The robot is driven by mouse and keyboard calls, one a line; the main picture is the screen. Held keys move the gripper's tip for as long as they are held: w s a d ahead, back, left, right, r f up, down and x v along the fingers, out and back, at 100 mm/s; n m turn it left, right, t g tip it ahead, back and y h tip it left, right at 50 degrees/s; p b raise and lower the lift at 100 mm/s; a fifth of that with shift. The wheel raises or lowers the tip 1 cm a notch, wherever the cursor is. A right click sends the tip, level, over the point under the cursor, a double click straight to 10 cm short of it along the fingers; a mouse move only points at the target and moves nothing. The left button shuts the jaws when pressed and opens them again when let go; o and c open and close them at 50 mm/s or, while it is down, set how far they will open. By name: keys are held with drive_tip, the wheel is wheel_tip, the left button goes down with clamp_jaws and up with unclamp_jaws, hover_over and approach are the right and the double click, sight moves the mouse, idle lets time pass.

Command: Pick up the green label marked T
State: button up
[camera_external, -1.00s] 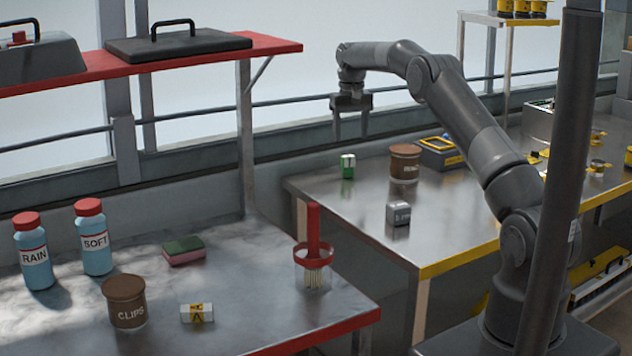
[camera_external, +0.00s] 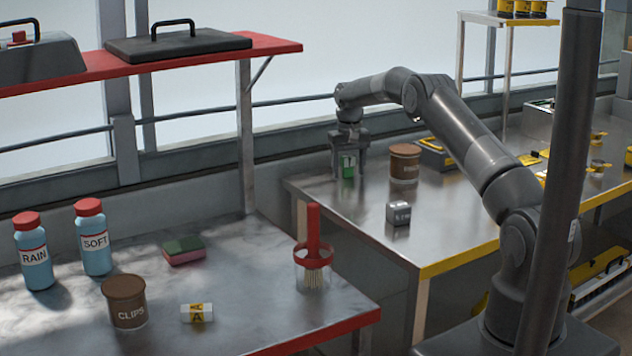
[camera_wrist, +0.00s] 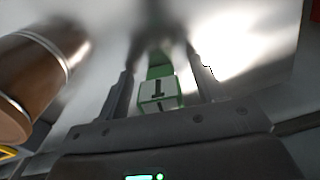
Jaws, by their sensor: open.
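The green label (camera_external: 348,171) is a small green block with a white marked face. It stands on the metal table (camera_external: 335,205) at the back, left of a brown jar. In the wrist view the label (camera_wrist: 159,92) shows a dark T-like mark on its white face. My gripper (camera_external: 349,172) is lowered over it, with one finger on each side. In the wrist view my gripper (camera_wrist: 165,82) is open, and gaps show between the fingers and the label. The lower part of the label is partly hidden by the fingers in the external view.
The brown jar (camera_external: 405,164) stands close to the right of my gripper. It also shows large at the left of the wrist view (camera_wrist: 45,70). A grey block (camera_external: 398,213) sits nearer the front. A yellow-and-grey box (camera_external: 437,154) is behind the jar. The table left of the grey block is clear.

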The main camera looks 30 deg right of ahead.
drive_tip(key=c, duration=1.1)
drive_tip(key=shift+o, duration=0.2)
